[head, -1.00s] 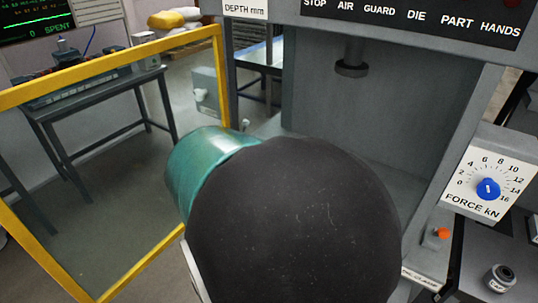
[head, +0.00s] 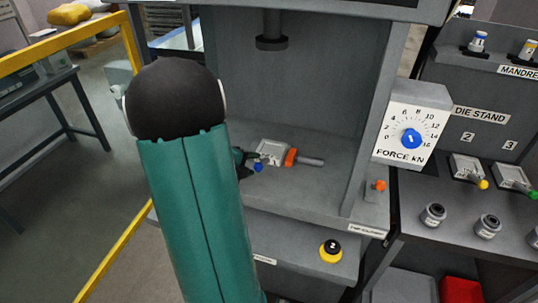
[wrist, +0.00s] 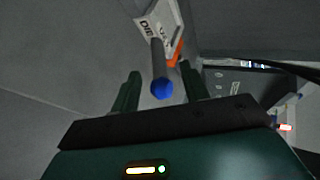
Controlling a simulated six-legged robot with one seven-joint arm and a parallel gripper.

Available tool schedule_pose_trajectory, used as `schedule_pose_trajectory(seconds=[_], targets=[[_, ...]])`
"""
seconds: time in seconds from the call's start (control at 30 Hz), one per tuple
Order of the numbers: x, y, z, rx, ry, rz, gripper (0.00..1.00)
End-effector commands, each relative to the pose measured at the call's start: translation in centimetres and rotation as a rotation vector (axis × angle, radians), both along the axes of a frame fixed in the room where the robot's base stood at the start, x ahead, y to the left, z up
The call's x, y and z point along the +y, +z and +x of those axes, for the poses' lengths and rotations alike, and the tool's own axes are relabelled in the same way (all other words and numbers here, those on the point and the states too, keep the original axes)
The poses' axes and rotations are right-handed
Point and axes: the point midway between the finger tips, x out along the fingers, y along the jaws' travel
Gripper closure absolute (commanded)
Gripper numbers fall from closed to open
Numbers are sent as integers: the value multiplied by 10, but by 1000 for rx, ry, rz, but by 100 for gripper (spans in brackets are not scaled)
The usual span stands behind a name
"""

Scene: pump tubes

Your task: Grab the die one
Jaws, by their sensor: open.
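The die with a blue-tipped handle, which I take to be die one, lies on the press bed; its grey plate (head: 270,149) and blue knob (head: 258,168) show in the head view. In the wrist view its labelled plate (wrist: 158,18) is at the top, and its grey handle with the blue end (wrist: 161,89) points toward me. My gripper (wrist: 160,72) is open, with one finger on either side of the handle and gaps showing on both sides. In the head view my gripper (head: 243,158) is mostly hidden behind my arm, just left of the die.
An orange clamp (head: 291,157) sits at the die's right side. The press ram (head: 271,42) hangs above the bed. The press's right post and force dial (head: 411,138) stand to the right. Yellow-knob and green-knob dies (head: 467,168) sit on the die stand.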

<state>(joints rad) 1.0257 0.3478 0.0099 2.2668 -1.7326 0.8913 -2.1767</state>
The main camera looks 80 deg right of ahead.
Motion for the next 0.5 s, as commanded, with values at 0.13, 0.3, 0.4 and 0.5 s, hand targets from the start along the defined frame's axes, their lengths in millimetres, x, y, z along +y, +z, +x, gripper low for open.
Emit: schedule_pose_trajectory(seconds=[0.13,0.3,0.4,0.5], targets=[[-7,-5,-3,-2,-2,0,55],[-26,-18,-10,-1,-3,3,55],[-37,-25,-15,-2,-1,2,55],[-43,-29,-19,-3,-1,1,55]])
